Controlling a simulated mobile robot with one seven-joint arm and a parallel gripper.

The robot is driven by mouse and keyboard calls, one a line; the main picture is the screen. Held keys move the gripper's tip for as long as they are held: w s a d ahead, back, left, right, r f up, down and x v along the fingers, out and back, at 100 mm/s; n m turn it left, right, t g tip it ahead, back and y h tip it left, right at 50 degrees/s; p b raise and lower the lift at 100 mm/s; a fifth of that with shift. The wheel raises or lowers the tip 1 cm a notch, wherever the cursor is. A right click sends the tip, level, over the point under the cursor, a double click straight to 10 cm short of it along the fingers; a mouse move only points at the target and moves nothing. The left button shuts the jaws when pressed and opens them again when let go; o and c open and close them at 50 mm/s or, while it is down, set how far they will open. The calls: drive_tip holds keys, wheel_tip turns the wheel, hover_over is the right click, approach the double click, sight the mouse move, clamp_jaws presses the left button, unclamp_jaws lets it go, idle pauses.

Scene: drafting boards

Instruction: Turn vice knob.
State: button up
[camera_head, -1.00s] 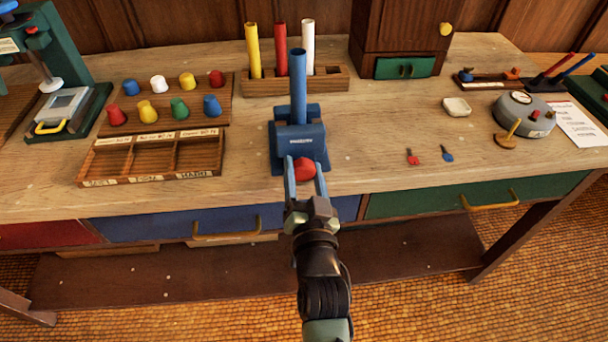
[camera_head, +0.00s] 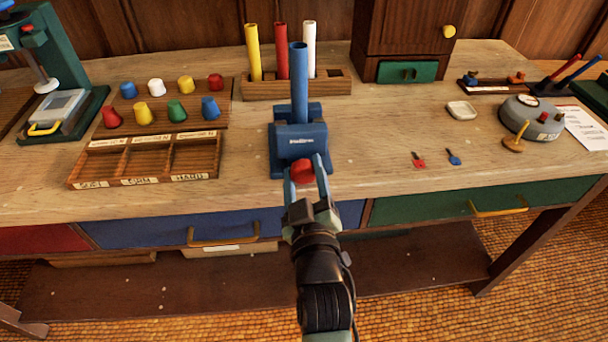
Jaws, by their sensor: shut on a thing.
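The blue vice (camera_head: 297,147) stands near the front middle of the wooden workbench. A blue tube (camera_head: 299,80) stands upright in it. The red vice knob (camera_head: 302,171) is on its front face. My gripper (camera_head: 304,170) reaches in from below, with one finger on each side of the knob. It is shut on the knob. The back of the knob, where it joins the vice, is hidden.
A sorting tray (camera_head: 101,172) and a rack of coloured knobs (camera_head: 225,112) lie left. A tube rack (camera_head: 270,91) stands behind the vice. Small red (camera_head: 418,159) and blue (camera_head: 453,157) pieces lie right. Drawer handles (camera_head: 223,236) jut from the bench front.

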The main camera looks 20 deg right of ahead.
drive_tip(key=n, duration=0.5)
drive_tip(key=shift+f+n, duration=0.1)
drive_tip(key=shift+n, duration=0.2)
drive_tip(key=n, duration=0.5)
drive_tip(key=shift+n, duration=0.3)
drive_tip(key=o, duration=1.4)
drive_tip(key=shift+c, duration=0.2)
